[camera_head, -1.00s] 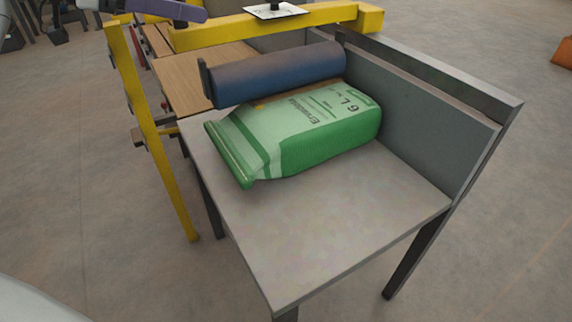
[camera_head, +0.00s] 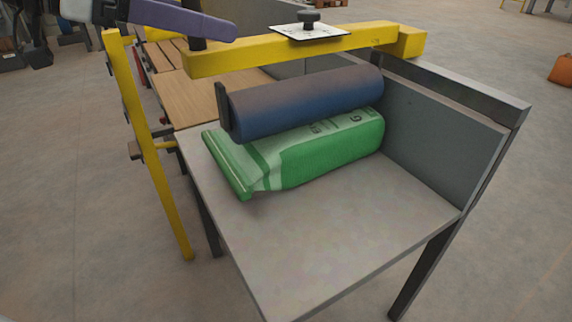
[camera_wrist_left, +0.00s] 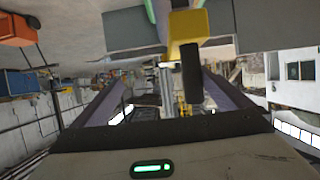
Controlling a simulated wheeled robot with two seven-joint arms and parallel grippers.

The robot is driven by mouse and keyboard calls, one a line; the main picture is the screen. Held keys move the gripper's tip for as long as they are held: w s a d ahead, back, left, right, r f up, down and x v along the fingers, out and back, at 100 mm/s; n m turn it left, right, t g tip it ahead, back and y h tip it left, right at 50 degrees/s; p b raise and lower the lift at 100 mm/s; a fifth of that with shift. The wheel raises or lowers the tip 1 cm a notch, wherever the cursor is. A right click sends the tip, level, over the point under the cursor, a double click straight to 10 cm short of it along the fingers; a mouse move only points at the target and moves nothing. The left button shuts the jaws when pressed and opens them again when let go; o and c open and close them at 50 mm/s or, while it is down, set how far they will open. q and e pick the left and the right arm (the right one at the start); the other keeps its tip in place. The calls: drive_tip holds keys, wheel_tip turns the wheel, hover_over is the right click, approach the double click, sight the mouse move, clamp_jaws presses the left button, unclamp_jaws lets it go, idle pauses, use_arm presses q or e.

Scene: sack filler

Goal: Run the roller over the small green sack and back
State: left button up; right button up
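The small green sack (camera_head: 318,158) lies on the grey tabletop (camera_head: 340,235), its folded end toward the left. The dark blue roller (camera_head: 305,105) hangs from the yellow beam (camera_head: 270,58) and covers the sack's far part from view. I cannot tell if they touch. My left gripper (camera_head: 215,30) is at the beam's left end, beside a dark upright handle (camera_head: 195,42). In the left wrist view its purple fingers (camera_wrist_left: 165,85) are apart, with the black handle (camera_wrist_left: 191,78) showing between them and no visible grip on it. My right gripper is not in view.
A grey side wall (camera_head: 440,140) bounds the table on the right. A yellow post (camera_head: 150,150) stands on the left. A wooden slatted surface (camera_head: 205,98) lies behind the roller. The near part of the tabletop is clear.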

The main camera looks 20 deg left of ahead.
use_arm(q)
drive_tip(key=shift+s+d, duration=0.4)
drive_tip(key=shift+d, duration=0.1)
drive_tip(key=s+d+b, duration=0.4)
drive_tip(key=s+d, duration=1.1)
drive_tip(key=d, duration=0.4)
drive_tip(key=shift+w+a+b, duration=0.7)
drive_tip(key=shift+w+a, duration=0.85)
drive_tip(key=shift+a, duration=0.45)
drive_tip(key=p+v, duration=0.1)
drive_tip(key=v, duration=0.7)
drive_tip(key=shift+s+a, duration=0.25)
drive_tip(key=shift+s, duration=0.15)
